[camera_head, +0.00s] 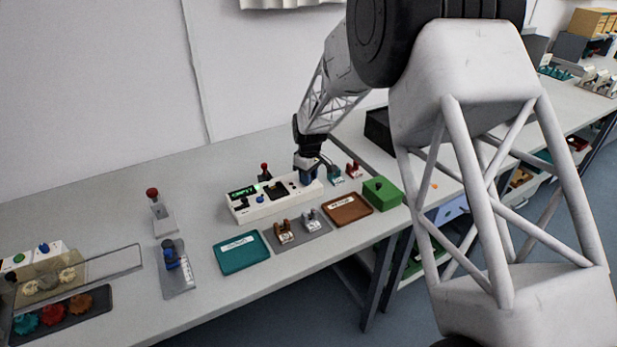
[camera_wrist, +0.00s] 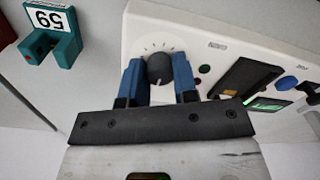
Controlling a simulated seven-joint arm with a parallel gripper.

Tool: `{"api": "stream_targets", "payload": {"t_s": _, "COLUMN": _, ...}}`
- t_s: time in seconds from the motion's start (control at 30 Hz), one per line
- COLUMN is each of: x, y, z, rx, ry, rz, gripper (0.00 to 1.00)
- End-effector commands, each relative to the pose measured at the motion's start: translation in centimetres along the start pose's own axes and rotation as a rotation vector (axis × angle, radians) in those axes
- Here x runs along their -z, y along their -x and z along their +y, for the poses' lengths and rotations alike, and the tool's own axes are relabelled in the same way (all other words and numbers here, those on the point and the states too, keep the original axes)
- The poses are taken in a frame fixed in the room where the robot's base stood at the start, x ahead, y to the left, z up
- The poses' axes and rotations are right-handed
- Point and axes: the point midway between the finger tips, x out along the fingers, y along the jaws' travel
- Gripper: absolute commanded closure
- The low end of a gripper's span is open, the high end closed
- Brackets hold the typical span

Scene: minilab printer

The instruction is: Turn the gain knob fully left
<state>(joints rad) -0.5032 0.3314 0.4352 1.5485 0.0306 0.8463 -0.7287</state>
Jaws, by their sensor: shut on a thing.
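The gain knob (camera_wrist: 159,69) is a round dark grey knob with a light pointer line, set in a ring of tick marks on the white panel, in the wrist view. Its label is too small to read. My gripper (camera_wrist: 158,78) has its two blue fingers on either side of the knob and is shut on it. In the head view my gripper (camera_head: 307,176) reaches down onto the right end of the white device (camera_head: 247,214). There the knob is hidden behind the gripper.
The white device also carries a green-lit display (camera_head: 243,191), a blue button (camera_wrist: 286,83) and a dark slot. A teal part marked 59 (camera_wrist: 62,45) stands close beside it. A brown tray (camera_head: 347,221), a teal tray (camera_head: 240,266) and a green box (camera_head: 381,193) lie nearby.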

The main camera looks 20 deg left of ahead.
Motion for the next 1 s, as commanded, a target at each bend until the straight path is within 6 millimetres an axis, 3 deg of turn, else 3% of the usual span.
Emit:
{"api": "stream_targets", "payload": {"t_s": 0.6, "x": 0.05, "y": 0.11, "z": -0.01, "rx": -0.001, "ry": 0.059, "rz": -0.001, "gripper": 0.96}}
{"api": "stream_targets", "payload": {"t_s": 0.63, "x": 0.05, "y": 0.11, "z": -0.01, "rx": -0.001, "ry": 0.059, "rz": -0.001, "gripper": 0.7}}
{"api": "stream_targets", "payload": {"t_s": 0.77, "x": 0.04, "y": 0.08, "z": -0.01, "rx": 0.0, "ry": 0.059, "rz": -0.001, "gripper": 0.5}}
{"api": "stream_targets", "payload": {"t_s": 1.0, "x": 0.02, "y": 0.04, "z": -0.01, "rx": 0.0, "ry": 0.059, "rz": -0.002, "gripper": 0.47}}
